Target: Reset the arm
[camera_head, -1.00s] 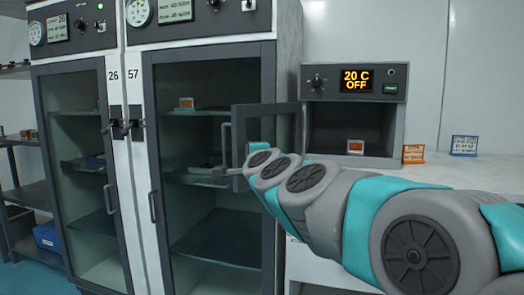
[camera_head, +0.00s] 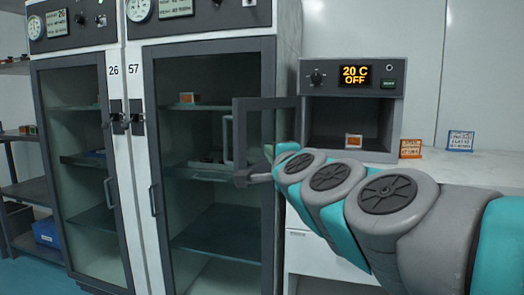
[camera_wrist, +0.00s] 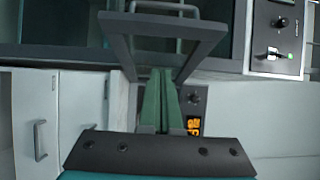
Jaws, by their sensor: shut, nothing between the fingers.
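My arm (camera_head: 385,192) reaches in from the right across the front of the small oven in the head view. My gripper (camera_head: 240,179) is at the lower edge of the oven's open door (camera_head: 270,104). In the wrist view my gripper (camera_wrist: 160,74) shows two green fingers lying together, shut and empty. The door frame (camera_wrist: 122,46) is just beyond the fingertips there; I cannot tell whether they touch it.
The small oven (camera_head: 351,76) reads 20 C OFF, with an orange-framed item (camera_head: 353,141) inside. Two orange and blue cards (camera_head: 411,149) (camera_head: 460,141) stand on the white counter. Tall glass-door cabinets (camera_head: 210,150) fill the left. White wall is clear above the counter.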

